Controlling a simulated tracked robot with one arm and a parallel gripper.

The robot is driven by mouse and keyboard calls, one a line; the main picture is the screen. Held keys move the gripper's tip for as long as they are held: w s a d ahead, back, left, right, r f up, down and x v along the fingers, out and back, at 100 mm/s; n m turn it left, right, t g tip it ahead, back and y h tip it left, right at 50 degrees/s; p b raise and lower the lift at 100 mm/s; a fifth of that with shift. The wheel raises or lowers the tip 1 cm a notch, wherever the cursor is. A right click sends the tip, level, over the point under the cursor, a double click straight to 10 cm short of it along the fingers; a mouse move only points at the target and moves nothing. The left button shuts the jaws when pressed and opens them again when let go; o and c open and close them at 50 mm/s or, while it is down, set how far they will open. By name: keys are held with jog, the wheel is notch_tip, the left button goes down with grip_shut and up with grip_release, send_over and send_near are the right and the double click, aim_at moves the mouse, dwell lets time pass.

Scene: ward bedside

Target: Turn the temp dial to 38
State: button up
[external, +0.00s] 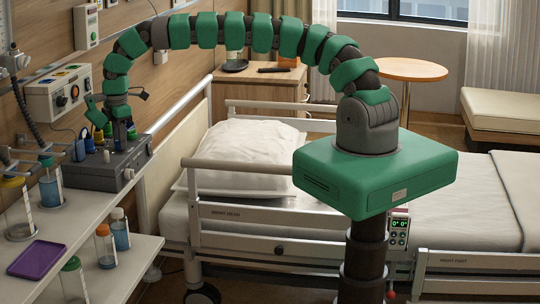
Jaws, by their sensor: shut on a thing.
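A grey unit (105,172) stands on the bedside shelf at the left, with small knobs on its side and coloured-capped items at its back. My gripper (126,133) reaches down from the arched green arm to the top of this unit. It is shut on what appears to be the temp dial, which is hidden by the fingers. The dial's markings, its pointer and the number 38 cannot be read from this view.
Blue-liquid bottles (50,185) and a purple tray (37,259) share the shelf, with smaller bottles (120,230) lower down. A wall panel (58,92) with hoses is just behind. The bed with its rails (240,212) lies to the right.

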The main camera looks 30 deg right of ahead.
jog(key=m+b, duration=0.1)
jog(key=m, duration=0.2)
jog(key=shift+m, duration=0.3)
jog(key=m+b, duration=0.1)
jog(key=m, duration=0.1)
jog(key=shift+f+m, duration=0.1)
jog(key=shift+m, duration=0.3)
jog(key=m+b, duration=0.1)
jog(key=m, duration=0.4)
jog(key=shift+m, duration=0.3)
jog(key=o, duration=1)
notch_tip(320, 180, up, 14)
jog(key=shift+f+b, duration=0.1)
jog(key=shift+b, duration=0.5)
